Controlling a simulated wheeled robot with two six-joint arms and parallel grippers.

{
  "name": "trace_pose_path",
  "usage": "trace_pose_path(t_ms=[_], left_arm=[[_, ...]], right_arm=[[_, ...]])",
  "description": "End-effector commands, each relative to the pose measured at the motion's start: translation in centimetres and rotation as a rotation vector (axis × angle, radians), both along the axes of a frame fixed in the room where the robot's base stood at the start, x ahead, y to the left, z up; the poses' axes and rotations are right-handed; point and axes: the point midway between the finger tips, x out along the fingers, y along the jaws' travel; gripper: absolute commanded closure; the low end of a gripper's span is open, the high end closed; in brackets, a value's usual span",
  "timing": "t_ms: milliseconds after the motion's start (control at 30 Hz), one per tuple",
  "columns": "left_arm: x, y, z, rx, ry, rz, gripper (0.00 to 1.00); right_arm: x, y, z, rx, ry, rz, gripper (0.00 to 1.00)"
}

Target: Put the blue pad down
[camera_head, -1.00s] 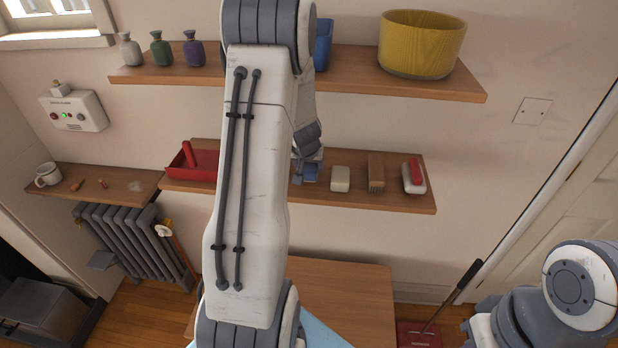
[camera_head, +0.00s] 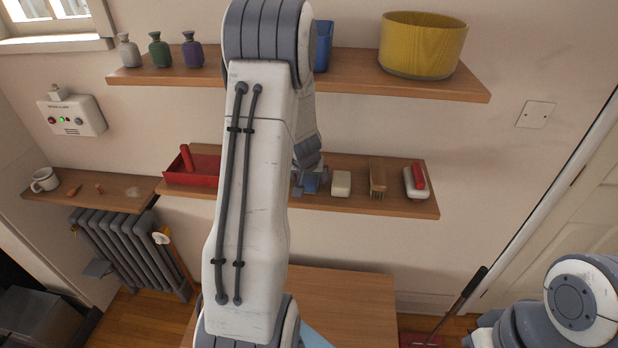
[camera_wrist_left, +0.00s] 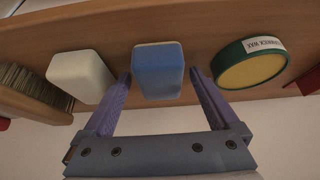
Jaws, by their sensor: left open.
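The blue pad (camera_head: 311,185) is on the middle wall shelf (camera_head: 397,204), just left of a cream block. In the left wrist view the blue pad (camera_wrist_left: 158,80) stands between the two fingers of my left gripper (camera_wrist_left: 160,73), with a narrow gap showing on each side. The left gripper (camera_head: 309,182) is open around the pad, and my arm partly hides it in the head view. My right arm shows at the lower right, but its gripper is out of the picture.
The cream block (camera_head: 341,183), a brush (camera_head: 377,176) and a red-and-white item (camera_head: 415,182) stand to the right. A red tray (camera_head: 192,172) is to the left. A green-and-yellow tin (camera_wrist_left: 250,64) is close beside the pad. The upper shelf holds a yellow bowl (camera_head: 423,45).

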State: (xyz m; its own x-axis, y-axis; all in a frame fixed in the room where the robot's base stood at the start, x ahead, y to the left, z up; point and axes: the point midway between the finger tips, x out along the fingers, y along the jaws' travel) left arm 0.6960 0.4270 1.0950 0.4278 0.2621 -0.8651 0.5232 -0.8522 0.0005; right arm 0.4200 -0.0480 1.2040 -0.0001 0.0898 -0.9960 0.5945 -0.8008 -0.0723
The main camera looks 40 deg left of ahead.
Motion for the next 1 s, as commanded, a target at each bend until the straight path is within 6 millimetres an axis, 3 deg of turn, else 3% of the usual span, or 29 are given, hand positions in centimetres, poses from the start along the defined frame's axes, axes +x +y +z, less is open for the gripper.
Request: trace_pose_path(t_ms=[167, 400, 600, 1000], left_arm=[[-0.5, -0.3, 1.9, 0.001, -0.001, 0.0, 0.06], [-2.7, -1.7, 6.7, 0.001, -0.002, 0.0, 0.06], [-4.3, -2.7, 9.6, 0.001, -0.001, -0.001, 0.06], [-5.0, -3.6, 10.8, -0.004, 0.0, -0.011, 0.06]], right_arm=[[0.0, 0.0, 1.4, 0.0, 0.0, 0.002, 1.0], [0.0, 0.0, 4.6, 0.0, -0.001, 0.007, 1.0], [0.0, 0.0, 6.7, 0.0, -0.001, 0.008, 1.0], [0.0, 0.0, 7.3, 0.0, -0.001, 0.006, 1.0]])
